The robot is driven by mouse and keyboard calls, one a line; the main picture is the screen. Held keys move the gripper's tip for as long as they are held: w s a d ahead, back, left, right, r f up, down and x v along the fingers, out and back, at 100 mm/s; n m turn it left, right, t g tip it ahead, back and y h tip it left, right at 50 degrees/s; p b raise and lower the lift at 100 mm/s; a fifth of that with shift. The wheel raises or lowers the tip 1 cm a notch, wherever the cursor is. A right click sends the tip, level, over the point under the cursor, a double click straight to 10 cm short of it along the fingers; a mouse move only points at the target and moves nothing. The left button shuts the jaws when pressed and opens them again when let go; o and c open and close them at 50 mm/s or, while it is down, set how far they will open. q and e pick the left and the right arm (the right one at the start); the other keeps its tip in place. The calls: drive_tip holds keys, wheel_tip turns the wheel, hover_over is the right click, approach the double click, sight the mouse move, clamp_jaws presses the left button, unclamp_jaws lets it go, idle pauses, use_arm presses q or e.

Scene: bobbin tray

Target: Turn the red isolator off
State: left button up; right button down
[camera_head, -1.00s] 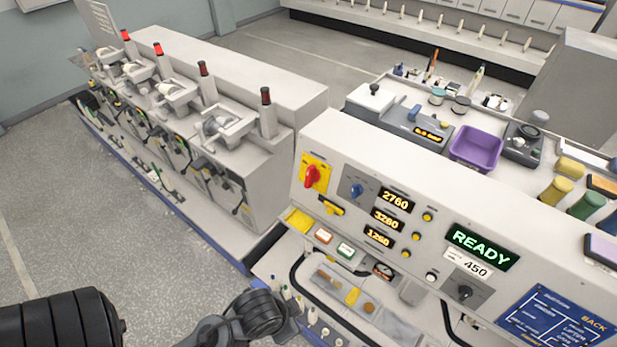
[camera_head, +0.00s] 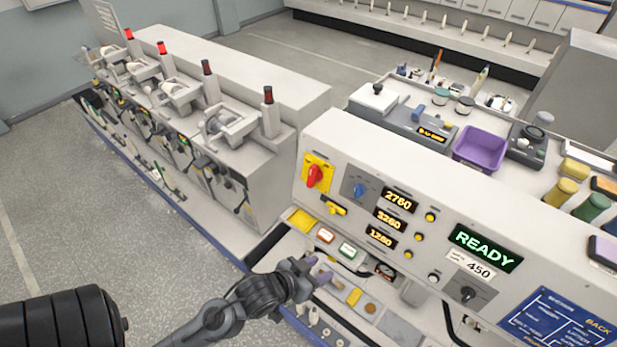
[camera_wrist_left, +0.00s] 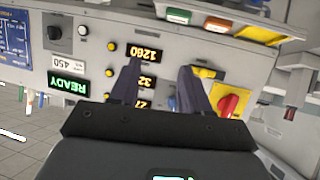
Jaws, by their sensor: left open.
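The red isolator (camera_head: 314,176) is a red rotary handle on a yellow plate at the left end of the sloped grey control panel (camera_head: 340,142). Its handle stands roughly upright in the head view. My left gripper (camera_head: 318,272) is below it, in front of the panel's lower ledge, apart from the handle. In the left wrist view the open, empty fingers (camera_wrist_left: 160,80) point at the panel, and the red isolator (camera_wrist_left: 228,104) shows upside down just right of the right finger. The blue knob beside it is mostly hidden there by that finger. My right gripper is not in view.
A blue rotary knob (camera_head: 359,190) sits right of the isolator, near number displays and yellow buttons. A yellow key-like piece (camera_head: 334,206) is below the isolator. A lit READY display (camera_head: 485,248) is farther right. A purple tray (camera_head: 479,148) stands on top.

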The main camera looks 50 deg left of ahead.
use_arm(q)
drive_tip(key=w+a+r+n+t+y+b, duration=0.1)
drive_tip(key=w+a+t, duration=0.15)
drive_tip(key=a, duration=0.25)
drive_tip(key=w+a+r+t+y+b, duration=0.1)
drive_tip(key=w+a+r+t, duration=0.15)
drive_tip(key=a, duration=0.35)
drive_tip(key=t+y+b, duration=0.1)
drive_tip(key=y+b, duration=0.1)
approach(310, 175)
drive_tip(key=p+x, duration=0.2)
drive_tip(key=x, duration=0.7)
drive_tip(key=shift+w+r+p, duration=0.1)
drive_tip(key=shift+p, duration=0.25)
drive_tip(key=shift+n, duration=0.3)
clamp_jaws()
